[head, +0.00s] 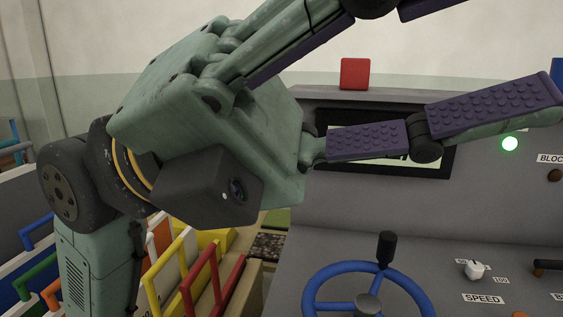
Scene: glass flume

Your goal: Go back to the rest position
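My gripper (500,48) fills the upper middle of the head view, close to the camera. It has a green body and purple studded finger pads. One finger points right across the console's screen, and the other rises toward the top edge, where its tip is cut off. The fingers are spread wide apart with nothing between them. The dark wrist and green arm link come up from the lower left. The black camera block on the gripper faces right. No rest position is marked in view.
A grey console (480,220) stands at the right, with a dark-framed screen (437,172) partly behind a finger, a blue handwheel (318,280), a white knob (474,270) and a lit green lamp (510,144). A red block (355,74) sits on top. Coloured-handled holders (170,262) crowd the lower left.

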